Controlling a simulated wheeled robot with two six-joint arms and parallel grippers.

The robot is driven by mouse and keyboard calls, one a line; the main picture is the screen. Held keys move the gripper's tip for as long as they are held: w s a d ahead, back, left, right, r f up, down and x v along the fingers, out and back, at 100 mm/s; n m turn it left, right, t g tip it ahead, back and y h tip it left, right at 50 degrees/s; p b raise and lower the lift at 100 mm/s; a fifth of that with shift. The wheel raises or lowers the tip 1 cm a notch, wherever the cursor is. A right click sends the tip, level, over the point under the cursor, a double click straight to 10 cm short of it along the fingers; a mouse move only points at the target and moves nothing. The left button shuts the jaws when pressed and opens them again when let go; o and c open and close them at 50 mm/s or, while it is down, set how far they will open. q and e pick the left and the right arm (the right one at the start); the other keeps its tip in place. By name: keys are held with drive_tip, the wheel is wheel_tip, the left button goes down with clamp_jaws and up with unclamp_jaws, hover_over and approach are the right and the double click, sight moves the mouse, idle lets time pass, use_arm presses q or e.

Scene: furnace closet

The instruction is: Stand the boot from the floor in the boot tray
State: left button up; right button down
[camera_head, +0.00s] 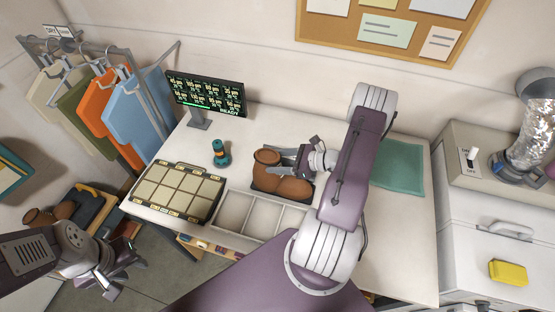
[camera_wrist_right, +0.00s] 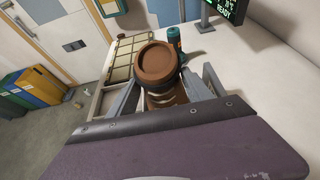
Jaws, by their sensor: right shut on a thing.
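A brown boot (camera_head: 292,189) with a dark base under it is at the worktable, its round shaft top facing up toward the head camera. My right gripper (camera_head: 284,161) is shut on the boot. In the right wrist view the boot (camera_wrist_right: 156,62) shows between the two fingers, round end toward the camera. Whether its sole touches the table is hidden. Another brown boot-like shape (camera_head: 39,217) is low at the far left. My left gripper (camera_head: 118,275) is open and empty at the lower left, above the floor.
A clothes rack stands left; a white machine stands right.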

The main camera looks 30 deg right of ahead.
drive_tip(key=shift+c, duration=2.2)
unclamp_jaws()
drive_tip(key=shift+a, duration=0.1)
drive_tip(key=shift+s, duration=0.1)
drive_tip(key=shift+d, duration=0.2)
drive_tip(key=b+v, duration=0.4)
drive_tip(key=v, duration=0.8)
drive_tip(key=shift+a, duration=0.15)
drive_tip(key=shift+a, duration=0.1)
